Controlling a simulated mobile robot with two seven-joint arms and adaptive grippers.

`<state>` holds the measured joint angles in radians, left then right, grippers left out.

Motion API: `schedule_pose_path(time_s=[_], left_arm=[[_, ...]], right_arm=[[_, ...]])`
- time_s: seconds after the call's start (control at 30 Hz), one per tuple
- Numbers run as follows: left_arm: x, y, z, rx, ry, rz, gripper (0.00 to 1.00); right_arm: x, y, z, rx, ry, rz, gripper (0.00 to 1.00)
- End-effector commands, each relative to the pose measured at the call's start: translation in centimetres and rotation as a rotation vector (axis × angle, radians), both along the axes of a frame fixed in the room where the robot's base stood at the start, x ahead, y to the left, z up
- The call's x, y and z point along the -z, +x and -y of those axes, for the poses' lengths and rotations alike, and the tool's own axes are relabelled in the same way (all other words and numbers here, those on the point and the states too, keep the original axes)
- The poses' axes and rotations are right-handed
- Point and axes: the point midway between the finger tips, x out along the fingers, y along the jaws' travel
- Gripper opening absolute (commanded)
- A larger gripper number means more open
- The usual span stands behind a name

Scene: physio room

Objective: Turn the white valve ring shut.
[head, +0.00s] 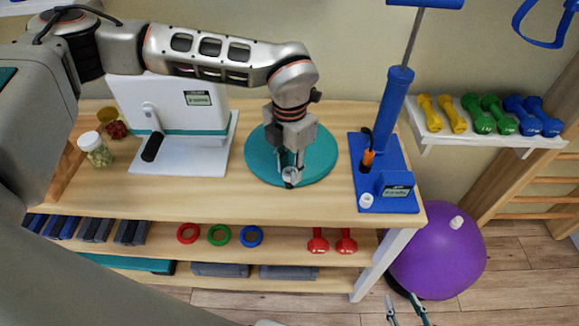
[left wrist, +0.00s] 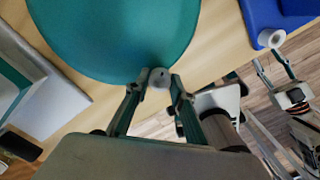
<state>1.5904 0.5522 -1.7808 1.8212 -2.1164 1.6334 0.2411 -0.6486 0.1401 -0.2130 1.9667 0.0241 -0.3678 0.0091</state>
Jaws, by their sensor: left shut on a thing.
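The teal round cushion (head: 262,158) lies flat on the wooden table. The small pale valve ring (left wrist: 160,76) is at the cushion's near edge, with a dark spot on its face. My left gripper (head: 291,174) points down over this edge and is shut on the valve ring; its fingers (left wrist: 154,88) stand on both sides of it in the left wrist view. The fingers partly hide the ring, and I cannot tell how far it is turned. My right gripper (head: 406,311) is low at the bottom right, empty, with its fingers apart.
A blue pump (head: 394,100) on a blue base stands right of the cushion, with a small white ring-shaped piece (head: 367,201) on the base. A white device (head: 180,104) and a jar (head: 95,150) stand left. A purple ball (head: 437,255) is on the floor.

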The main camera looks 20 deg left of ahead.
Motion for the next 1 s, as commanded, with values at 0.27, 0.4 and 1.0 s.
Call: schedule_pose_path(time_s=[0.27, 0.4, 1.0], left_arm=[[0.03, -0.02, -0.01, -0.001, 0.001, -0.001, 0.31], [0.03, -0.01, -0.02, -0.001, 0.001, -0.001, 0.40], [0.10, 0.00, -0.04, -0.042, 0.001, -0.001, 0.40]], right_arm=[[0.10, -0.05, 0.03, 0.000, -0.001, -0.002, 0.37], [0.27, -0.14, 0.06, 0.001, -0.002, -0.005, 0.37], [0.49, -0.19, 0.09, 0.001, -0.002, -0.007, 0.37]])
